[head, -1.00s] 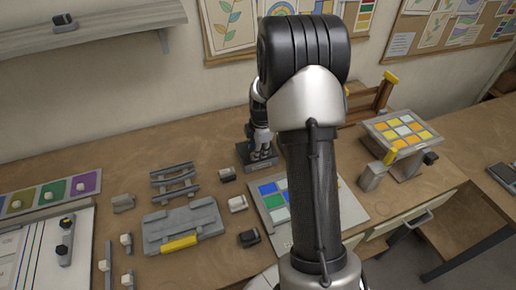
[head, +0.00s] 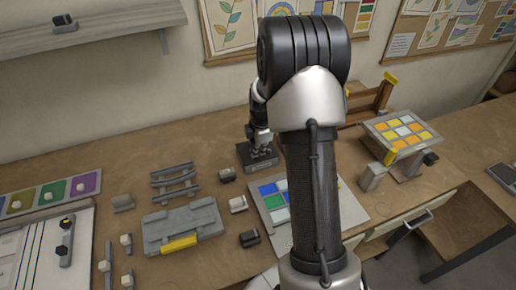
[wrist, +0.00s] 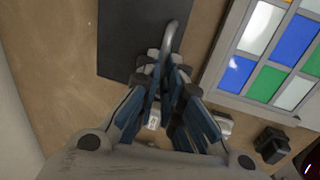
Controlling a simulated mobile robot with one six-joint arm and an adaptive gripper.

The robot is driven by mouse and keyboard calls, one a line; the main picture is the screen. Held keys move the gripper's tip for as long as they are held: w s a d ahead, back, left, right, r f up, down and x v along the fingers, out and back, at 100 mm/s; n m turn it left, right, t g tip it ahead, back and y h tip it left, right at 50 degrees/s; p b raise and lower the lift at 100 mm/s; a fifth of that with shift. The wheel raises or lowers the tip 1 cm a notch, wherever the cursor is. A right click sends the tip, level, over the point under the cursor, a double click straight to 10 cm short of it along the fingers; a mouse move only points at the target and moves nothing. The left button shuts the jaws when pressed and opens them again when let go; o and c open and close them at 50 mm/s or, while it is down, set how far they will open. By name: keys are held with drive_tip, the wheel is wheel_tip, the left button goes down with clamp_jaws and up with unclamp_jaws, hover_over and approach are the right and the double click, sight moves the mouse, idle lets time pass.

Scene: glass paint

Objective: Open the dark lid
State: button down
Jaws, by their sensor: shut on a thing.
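The dark lid (wrist: 125,40) is a flat dark panel in the wrist view, with a curved grey handle (wrist: 172,38) at its right side. In the head view the dark lid (head: 248,154) sits at the back middle of the bench, partly covered by my gripper (head: 262,147). My gripper (wrist: 164,78) is shut on the handle, its fingers closed around the bar. I cannot tell whether the lid is raised.
A panel of coloured glass squares (wrist: 250,85) lies close to the right of the lid. A small dark block (wrist: 271,144) and a pale block (wrist: 222,123) lie nearby. A grey rack (head: 175,183) stands to the left in the head view. Bare bench lies left of the lid.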

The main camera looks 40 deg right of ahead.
drive_tip(key=shift+r, duration=0.15)
drive_tip(key=r+p, duration=0.1)
drive_tip(key=w+r+g+p, duration=0.1)
drive_tip(key=p, duration=0.1)
drive_tip(key=shift+w+d+g, duration=0.15)
drive_tip(key=shift+w+g, duration=0.05)
drive_tip(key=shift+g, duration=0.1)
drive_tip(key=w+r+p, duration=0.1)
drive_tip(key=w+d+r+p, duration=0.1)
drive_tip(key=w+p, duration=0.1)
drive_tip(key=shift+w+r, duration=0.25)
drive_tip(key=shift+r, duration=0.15)
drive_tip(key=c, duration=2.4)
unclamp_jaws()
drive_tip(key=shift+w+d+r+p, duration=0.1)
drive_tip(key=shift+w+r+p, duration=0.1)
drive_tip(key=shift+w, duration=0.3)
drive_tip(key=shift+w+d+r+p, duration=0.1)
drive_tip(key=shift+w+p, duration=0.05)
drive_tip(key=shift+w, duration=0.35)
drive_tip(key=c, duration=2.2)
unclamp_jaws()
drive_tip(key=shift+f, duration=0.2)
drive_tip(key=shift+c, duration=0.2)
drive_tip(key=shift+o, duration=1.4)
drive_tip(key=shift+s+a, duration=0.1)
drive_tip(key=shift+s, duration=0.1)
drive_tip(key=shift+o, duration=1.2)
drive_tip(key=shift+w+f, duration=0.15)
drive_tip(key=shift+w, duration=0.2)
